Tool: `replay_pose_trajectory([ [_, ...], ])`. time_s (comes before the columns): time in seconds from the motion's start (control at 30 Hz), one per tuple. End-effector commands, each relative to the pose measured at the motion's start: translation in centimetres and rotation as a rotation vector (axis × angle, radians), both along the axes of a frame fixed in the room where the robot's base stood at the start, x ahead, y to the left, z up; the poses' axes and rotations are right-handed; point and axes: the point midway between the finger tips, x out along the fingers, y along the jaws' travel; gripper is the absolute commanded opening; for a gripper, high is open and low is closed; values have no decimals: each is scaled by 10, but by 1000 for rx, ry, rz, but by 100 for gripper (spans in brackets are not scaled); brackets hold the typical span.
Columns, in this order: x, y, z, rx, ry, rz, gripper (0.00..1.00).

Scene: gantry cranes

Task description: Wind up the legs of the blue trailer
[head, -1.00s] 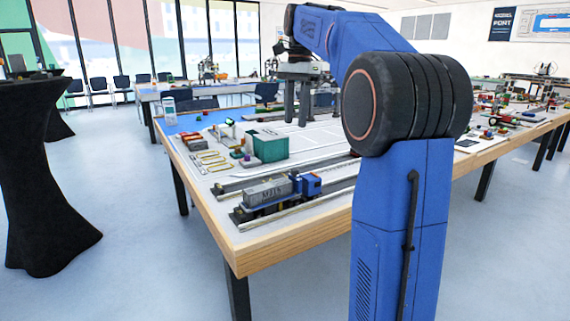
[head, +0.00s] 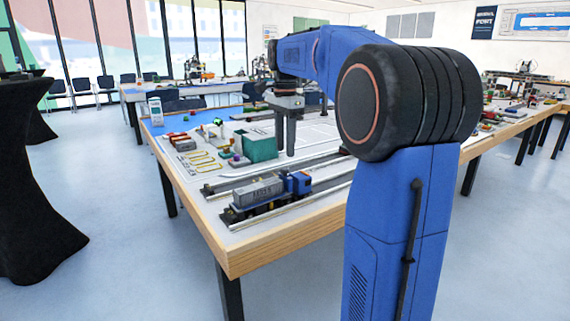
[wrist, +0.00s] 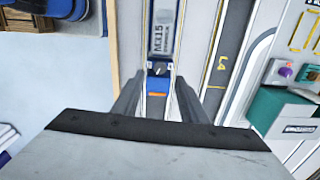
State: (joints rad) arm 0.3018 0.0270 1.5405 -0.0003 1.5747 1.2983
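A small blue vehicle (head: 297,183) with a grey container (head: 258,191) behind its cab stands on the front track of the table. In the wrist view the container (wrist: 163,30), marked M315, and the blue cab end (wrist: 158,82) lie ahead of my fingers. I cannot single out a separate blue trailer, and no legs or crank can be made out. My gripper (head: 285,135) points down above the table, behind the vehicle in the head view. In the wrist view its two fingers (wrist: 160,93) stand apart with nothing held between them.
A green box-shaped building (head: 256,146) stands left of my gripper; it also shows in the wrist view (wrist: 275,110). Small coloured blocks and yellow-marked bays lie left of it. The wooden table edge (head: 290,235) runs along the front. A black draped table (head: 30,190) stands at left.

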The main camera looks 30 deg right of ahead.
Motion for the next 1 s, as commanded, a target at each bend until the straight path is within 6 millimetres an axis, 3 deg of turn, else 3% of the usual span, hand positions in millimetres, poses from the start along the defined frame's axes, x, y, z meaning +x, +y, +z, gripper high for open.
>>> replay_pose_trajectory([
  [0.2,-1,0,-36,0,1,0,39],
  [0.4,0,0,-57,0,1,0,39],
  [0.8,0,0,-64,0,-1,0,39],
  [0.83,0,0,-64,0,-1,0,37],
  [1.0,0,0,-64,0,-1,0,0],
])
